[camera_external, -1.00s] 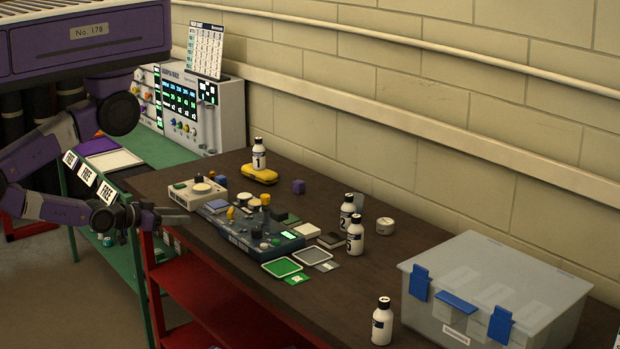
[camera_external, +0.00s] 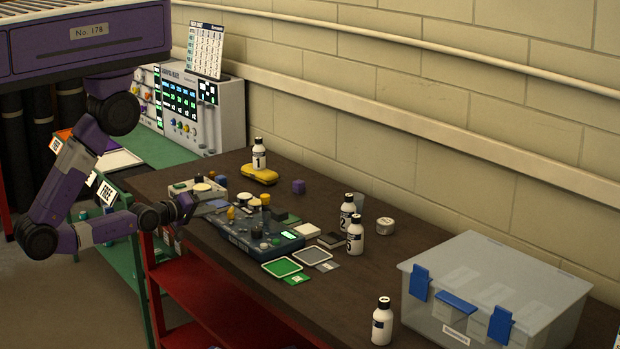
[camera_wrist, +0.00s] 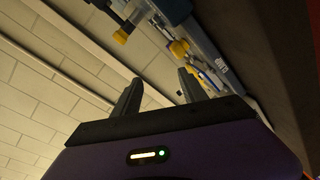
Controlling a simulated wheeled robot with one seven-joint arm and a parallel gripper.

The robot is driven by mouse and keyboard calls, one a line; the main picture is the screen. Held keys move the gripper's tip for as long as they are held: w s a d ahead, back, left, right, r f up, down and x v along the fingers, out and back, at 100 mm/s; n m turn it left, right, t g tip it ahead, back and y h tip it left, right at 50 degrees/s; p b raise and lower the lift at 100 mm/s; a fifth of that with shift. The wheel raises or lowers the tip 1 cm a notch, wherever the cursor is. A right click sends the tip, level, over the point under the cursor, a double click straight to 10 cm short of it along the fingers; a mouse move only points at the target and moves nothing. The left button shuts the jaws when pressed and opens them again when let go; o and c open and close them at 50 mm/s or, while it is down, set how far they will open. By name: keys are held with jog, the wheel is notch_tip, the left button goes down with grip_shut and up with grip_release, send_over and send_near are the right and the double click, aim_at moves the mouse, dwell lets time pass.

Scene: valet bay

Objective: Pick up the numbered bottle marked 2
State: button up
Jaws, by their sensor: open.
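The bottle marked 2 (camera_external: 347,212) stands upright on the dark bench, white with a black cap. The bottle marked 3 (camera_external: 355,236) stands close in front of it and to the right. The bottle marked 1 (camera_external: 259,155) stands at the back by a yellow case. My gripper (camera_external: 196,204) is at the left front edge of the bench, well left of bottle 2, beside the dark device. In the wrist view my gripper (camera_wrist: 160,92) shows two fingers apart with nothing between them. Bottle 2 cannot be made out in the wrist view.
A dark control device (camera_external: 262,236) with several knobs lies between my gripper and bottle 2. A clear bin (camera_external: 480,290) with blue latches stands at the right. Another bottle (camera_external: 382,322) is near the front edge. A purple cube (camera_external: 298,187) and round tin (camera_external: 385,225) are behind.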

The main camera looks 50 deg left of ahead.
jog(key=w+d+r+n+h+p, duration=0.15)
jog(key=w+r+n, duration=0.45)
jog(key=w, duration=0.6)
jog(key=w+r+n+p, duration=0.2)
jog(key=w+r+n, duration=0.35)
jog(key=w, duration=0.75)
jog(key=n+g+h+b, duration=0.35)
jog(key=g+h, duration=0.35)
jog(key=h, duration=0.3)
send_over(348, 212)
jog(key=s+a, duration=0.1)
jog(key=a, duration=0.4)
notch_tip(348, 212, down, 9)
jog(key=shift+d+x, duration=0.25)
jog(key=shift+x, duration=3.5)
jog(key=shift+s+a+r, duration=0.1)
jog(key=shift+s+r, duration=0.05)
jog(key=shift+r, duration=0.05)
grip_shut()
